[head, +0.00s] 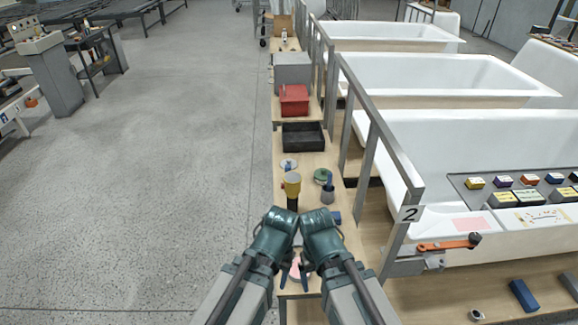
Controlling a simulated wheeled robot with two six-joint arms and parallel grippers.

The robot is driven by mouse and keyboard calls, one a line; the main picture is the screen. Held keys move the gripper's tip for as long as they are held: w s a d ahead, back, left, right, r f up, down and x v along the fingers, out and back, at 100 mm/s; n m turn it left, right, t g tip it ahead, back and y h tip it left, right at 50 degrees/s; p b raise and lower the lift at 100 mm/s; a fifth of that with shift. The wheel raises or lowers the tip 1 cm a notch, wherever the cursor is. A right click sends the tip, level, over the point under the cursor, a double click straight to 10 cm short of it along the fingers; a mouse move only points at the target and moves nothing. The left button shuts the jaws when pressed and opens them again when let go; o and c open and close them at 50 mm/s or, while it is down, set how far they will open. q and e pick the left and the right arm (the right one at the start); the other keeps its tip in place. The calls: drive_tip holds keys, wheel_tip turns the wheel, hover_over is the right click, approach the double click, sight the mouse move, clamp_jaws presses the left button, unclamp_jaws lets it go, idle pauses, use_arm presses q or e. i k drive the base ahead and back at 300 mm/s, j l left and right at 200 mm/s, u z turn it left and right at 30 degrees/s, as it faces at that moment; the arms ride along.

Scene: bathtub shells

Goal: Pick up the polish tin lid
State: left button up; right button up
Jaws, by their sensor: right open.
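Both my arms come in from the bottom, and their wrists meet over the near end of the wooden bench. Below the wrists, dark fingers show on either side of a small round pink and white thing (296,267), partly covered. My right gripper (306,269) is open near it; I cannot tell whether it touches. My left gripper (284,278) is mostly hidden by its wrist. Farther up the bench lie a green round piece (320,174) and a pale disc (288,164). I cannot tell which round piece is the polish tin lid.
A yellow-topped cup (292,184) and a grey-blue pot (328,193) stand just beyond my wrists. A black tray (303,136) and a red box (294,100) are farther back. A metal rail (375,118) and white bathtubs (440,75) border the right; open floor lies left.

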sight(294, 164)
drive_tip(key=j+z, duration=0.1)
drive_tip(key=j, duration=0.55)
drive_tip(key=k+j+z, duration=0.15)
drive_tip(key=j, duration=0.45)
drive_tip(key=j+z, duration=0.1)
drive_tip(key=j, duration=0.55)
drive_tip(key=i+j+z, duration=0.1)
drive_tip(key=j, duration=0.2)
drive_tip(key=i+j+z, duration=0.15)
drive_tip(key=j, duration=0.2)
drive_tip(key=i+j+z, duration=0.1)
drive_tip(key=j, duration=0.2)
drive_tip(key=i+j+z, duration=0.15)
drive_tip(key=i, duration=0.3)
drive_tip(key=i+j+z, duration=0.15)
drive_tip(key=i, duration=0.3)
